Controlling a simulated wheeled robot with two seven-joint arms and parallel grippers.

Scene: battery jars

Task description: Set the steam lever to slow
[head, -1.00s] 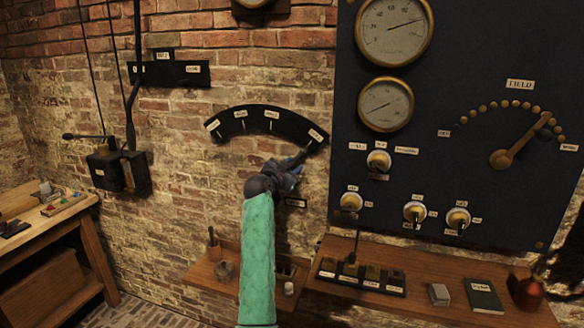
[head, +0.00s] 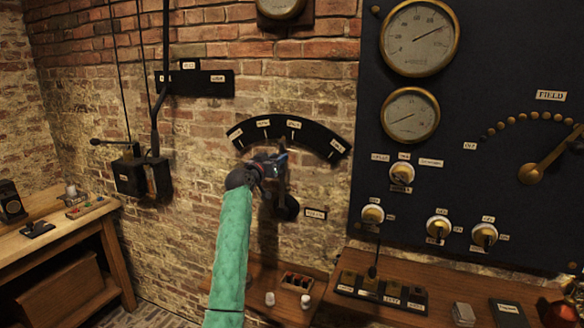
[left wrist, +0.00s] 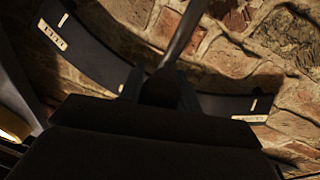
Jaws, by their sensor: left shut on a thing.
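The steam lever (head: 281,186) is on the brick wall below a black arc plate (head: 318,140) with several small pale labels. Its round pivot (head: 289,208) shows under my gripper. My left gripper (head: 277,163) is shut on the lever's upper part and hides much of it. The lever stands close to upright, leaning slightly left, roughly toward the two middle labels; the exact mark is hidden. The label words are too small to read in the head view. In the left wrist view the lever's rod (left wrist: 184,32) runs out from between the fingers (left wrist: 160,92). My right gripper is out of view.
A dark panel (head: 470,90) with gauges, knobs and a field lever is to the right. A wooden shelf (head: 420,270) is below it, with a black switch block (head: 380,290). A wooden bench (head: 75,235) and wall switch box (head: 130,176) are at left.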

